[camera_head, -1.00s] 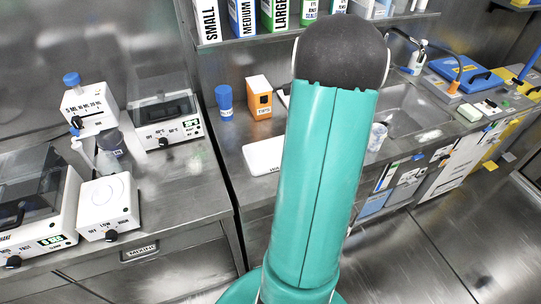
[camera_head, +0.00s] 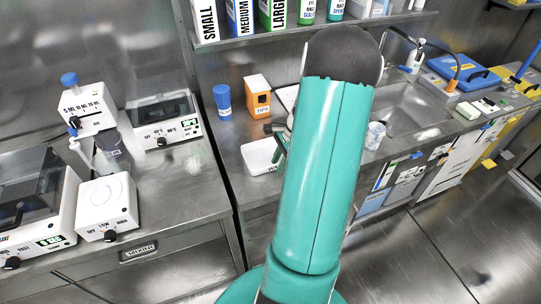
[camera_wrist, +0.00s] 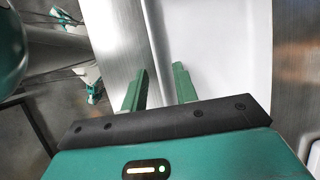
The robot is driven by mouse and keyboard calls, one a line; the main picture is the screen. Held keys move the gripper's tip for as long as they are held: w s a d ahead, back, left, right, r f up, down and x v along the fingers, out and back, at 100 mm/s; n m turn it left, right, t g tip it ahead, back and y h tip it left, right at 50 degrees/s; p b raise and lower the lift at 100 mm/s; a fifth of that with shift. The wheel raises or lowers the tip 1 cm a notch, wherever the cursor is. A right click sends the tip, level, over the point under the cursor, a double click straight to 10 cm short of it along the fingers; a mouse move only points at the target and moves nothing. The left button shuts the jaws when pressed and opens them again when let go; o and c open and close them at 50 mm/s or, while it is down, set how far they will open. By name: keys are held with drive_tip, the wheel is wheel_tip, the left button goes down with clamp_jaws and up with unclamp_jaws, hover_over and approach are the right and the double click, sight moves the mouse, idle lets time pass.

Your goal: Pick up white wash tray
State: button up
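The white wash tray (camera_head: 261,156) lies on the steel counter, left of my arm in the head view. My arm and gripper cover its right part. In the wrist view its white inside and rim (camera_wrist: 228,55) fill the upper right. My gripper (camera_wrist: 158,78) is open, with two green fingers apart and nothing held between them. The tray's left edge runs up between the fingers in the picture. The right finger shows over the white inside and the left one over bare steel. I cannot tell whether they touch the tray. The gripper also shows at the tray's right side (camera_head: 277,141).
A blue-capped bottle (camera_head: 223,101) and an orange tips box (camera_head: 257,96) stand behind the tray. A clear beaker (camera_head: 375,135) stands right of my arm, beside the sink (camera_head: 405,110). Lab devices (camera_head: 106,205) fill the left bench. A shelf of boxes (camera_head: 275,38) hangs above.

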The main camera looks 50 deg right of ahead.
clamp_jaws()
drive_tip(key=shift+r, duration=0.1)
idle(0.3)
drive_tip(key=shift+r, duration=0.25)
wheel_tip(320, 180, up, 2)
drive_tip(key=shift+r, duration=0.1)
drive_tip(key=s+a+r, duration=0.6)
drive_tip(key=a+r, duration=0.4)
drive_tip(key=a, duration=0.2)
drive_tip(key=shift+s+a, duration=0.15)
drive_tip(key=shift+s, duration=0.05)
